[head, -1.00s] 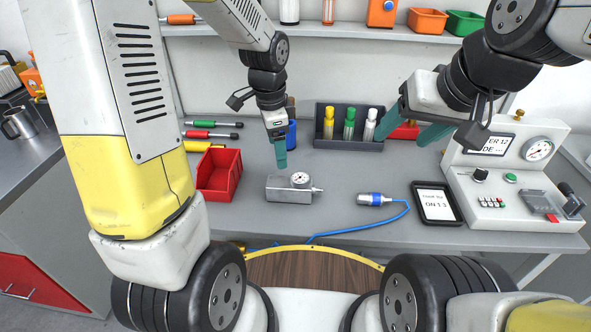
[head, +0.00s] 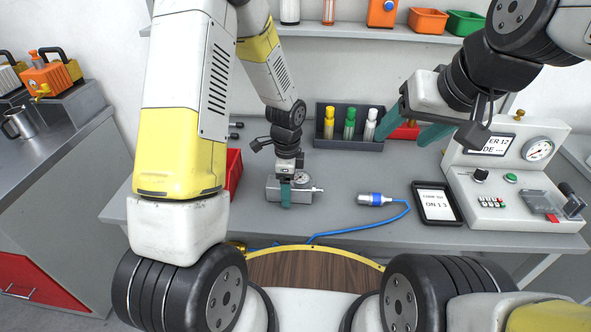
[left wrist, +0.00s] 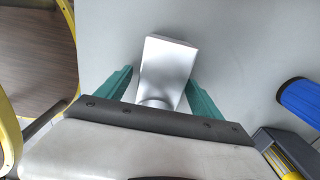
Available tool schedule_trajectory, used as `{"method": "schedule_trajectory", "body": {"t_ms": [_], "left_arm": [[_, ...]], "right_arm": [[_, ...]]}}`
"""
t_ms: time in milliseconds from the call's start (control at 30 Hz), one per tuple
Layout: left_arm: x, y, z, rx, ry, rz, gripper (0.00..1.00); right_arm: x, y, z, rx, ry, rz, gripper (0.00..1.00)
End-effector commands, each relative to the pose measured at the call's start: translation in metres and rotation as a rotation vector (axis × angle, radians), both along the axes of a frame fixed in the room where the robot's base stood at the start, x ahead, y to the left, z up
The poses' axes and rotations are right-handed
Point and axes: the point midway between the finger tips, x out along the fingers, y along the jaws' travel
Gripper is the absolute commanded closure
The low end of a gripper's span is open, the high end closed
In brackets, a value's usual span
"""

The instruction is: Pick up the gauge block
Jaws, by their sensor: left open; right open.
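The gauge block (head: 272,191) is a silver metal block with a round dial, lying on the grey workbench (head: 340,222). My left gripper (head: 286,198) is over it, pointing down, and hides its middle in the head view. In the left wrist view the gauge block (left wrist: 168,62) lies between the two green fingers of my left gripper (left wrist: 162,88), which are open, one on each side. Whether either finger touches it cannot be told. My right gripper (head: 418,122) is open and empty, raised above the bench at the right.
A red bin (head: 234,172) stands left of the block, partly behind my left arm. A dark rack (head: 335,142) with several bottles is behind. A blue-hosed tool (head: 375,199), a tablet (head: 437,203) and a test unit (head: 515,185) are at right.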

Motion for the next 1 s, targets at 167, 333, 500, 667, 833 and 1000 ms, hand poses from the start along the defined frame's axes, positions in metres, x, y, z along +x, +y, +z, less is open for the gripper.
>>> {"method": "schedule_trajectory", "body": {"t_ms": [167,333,500,667,833,1000], "left_arm": [[0.0002,0.0,-0.0026,0.0,-0.001,0.0,0.24],[0.0002,0.0001,-0.0024,0.0,-0.001,0.0,0.41],[0.0003,0.0001,-0.0023,0.0,-0.001,0.0,0.75],[0.0004,0.0001,-0.0022,0.0,-0.001,0.0,1.0],[0.0012,-0.0001,-0.0014,-0.001,-0.004,0.0,1.0],[0.0012,-0.0002,-0.0009,-0.001,-0.004,0.0,1.0]], "right_arm": [[0.0,0.0,0.0,0.0,0.0,0.0,0.38],[0.0,0.0,0.0,0.0,0.0,0.0,0.38],[0.0,0.0,0.0,0.0,0.0,0.0,0.38],[0.0,0.0,0.0,0.0,0.0,0.0,0.38],[0.0,0.0,0.0,0.0,0.0,0.0,0.38],[0.0,0.0,0.0,0.0,0.0,0.0,0.38]]}}
